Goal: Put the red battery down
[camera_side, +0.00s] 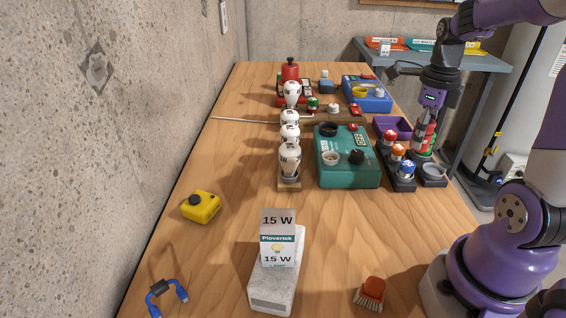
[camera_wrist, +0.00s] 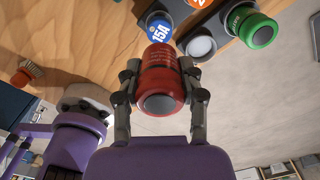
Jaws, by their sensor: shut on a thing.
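The red battery (camera_wrist: 160,75) is a red cylinder with a dark round end. It sits between both fingers of my gripper (camera_wrist: 160,92) in the wrist view. In the side view my gripper (camera_side: 426,122) points down at the right edge of the table, with the red battery (camera_side: 425,134) in it. A green-ended cylinder (camera_wrist: 260,30) shows beyond it in the wrist view. A round pale-topped holder (camera_wrist: 200,47) is also there. I cannot tell whether the red battery touches anything below.
A green box (camera_side: 345,170) and several bulbs (camera_side: 290,160) stand left. A purple tray (camera_side: 392,127) is behind.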

